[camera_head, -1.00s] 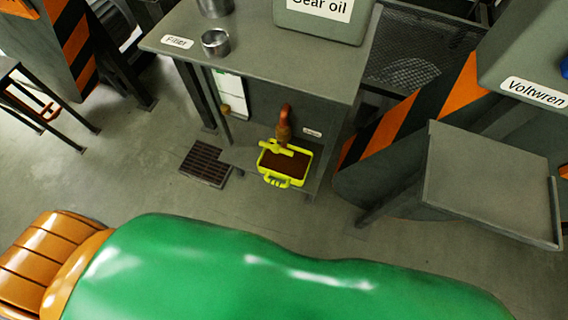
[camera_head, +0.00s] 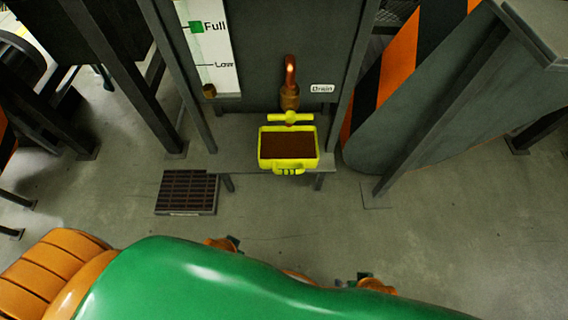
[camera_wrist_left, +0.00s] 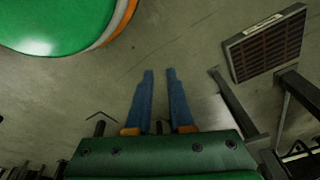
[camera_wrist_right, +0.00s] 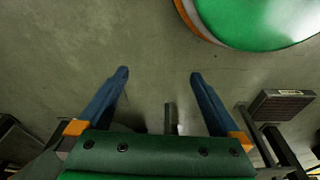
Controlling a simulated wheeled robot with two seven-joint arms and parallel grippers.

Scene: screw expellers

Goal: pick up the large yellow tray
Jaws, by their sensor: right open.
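The yellow tray (camera_head: 289,164), holding dark brown content, sits on a low grey shelf under the drain tap in the head view. A yellow handle shows on its front side. Neither wrist view shows the tray. My left gripper (camera_wrist_left: 160,74) is empty over bare floor, its blue fingers a narrow gap apart. My right gripper (camera_wrist_right: 157,75) is wide open and empty, also over floor. In the head view my green body hides both grippers' fingers; only small orange and dark bits show past its edge.
Grey cabinet legs flank the shelf (camera_head: 240,159). A floor grate (camera_head: 187,191) lies left of it. The floor in front is clear.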

